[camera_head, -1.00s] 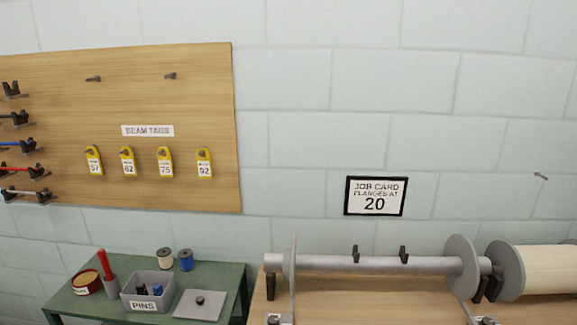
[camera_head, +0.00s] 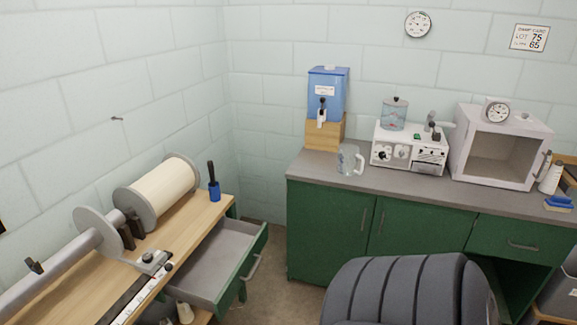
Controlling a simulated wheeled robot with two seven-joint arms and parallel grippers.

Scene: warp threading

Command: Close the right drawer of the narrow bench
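The narrow bench (camera_head: 55,288) is at the lower left, with a light wood top and green legs. Its right drawer (camera_head: 212,262) stands pulled out at the bench's right end. The drawer has a grey inside that looks empty, a green front and a metal bar handle (camera_head: 251,268). Neither of my grippers is in view, so I cannot see their state.
A dark grey padded chair-like shape (camera_head: 405,292) fills the lower middle, right of the drawer. A green cabinet counter (camera_head: 335,228) stands along the back wall. Floor (camera_head: 285,291) shows between drawer and counter. A cream roll (camera_head: 158,193) rests on the bench.

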